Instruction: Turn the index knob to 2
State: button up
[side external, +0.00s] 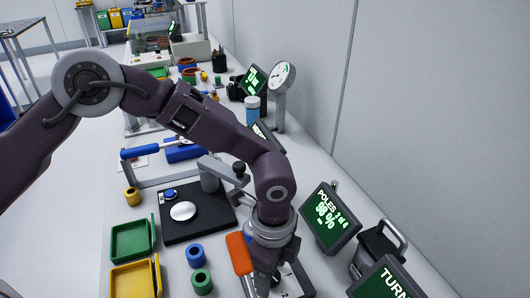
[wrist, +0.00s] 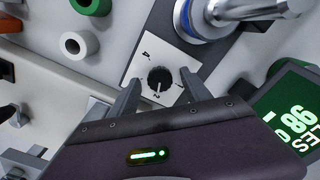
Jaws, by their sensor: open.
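The index knob (wrist: 160,80) is a small round black knob on a white dial plate (wrist: 147,56) in the wrist view. A 4 is printed above it in the picture and a 2 shows just below it. A light mark shows on the knob's lower part, towards the 2, but it is too small to read exactly. My gripper (wrist: 160,77) is open, with one finger to each side of the knob and visible gaps to it. In the side external view my gripper (side external: 264,284) points down at the bench's near end and hides the knob.
A screen (side external: 330,216) reading POLES and 98 % stands right of my gripper; another (side external: 388,283) reads TURN. An orange handle (side external: 240,253) lies close on the left. Blue (side external: 195,255) and green (side external: 201,281) rings and a black pad (side external: 205,222) lie left.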

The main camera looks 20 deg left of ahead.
jog(key=n, duration=0.4)
jog(key=shift+n, duration=0.4)
jog(key=n, duration=0.4)
jog(key=shift+n, duration=0.3)
notch_tip(320, 180, up, 31)
jog(key=a, duration=0.1)
jog(key=shift+a+f, duration=0.15)
jog(key=shift+a, duration=0.1)
jog(key=shift+n, duration=0.3)
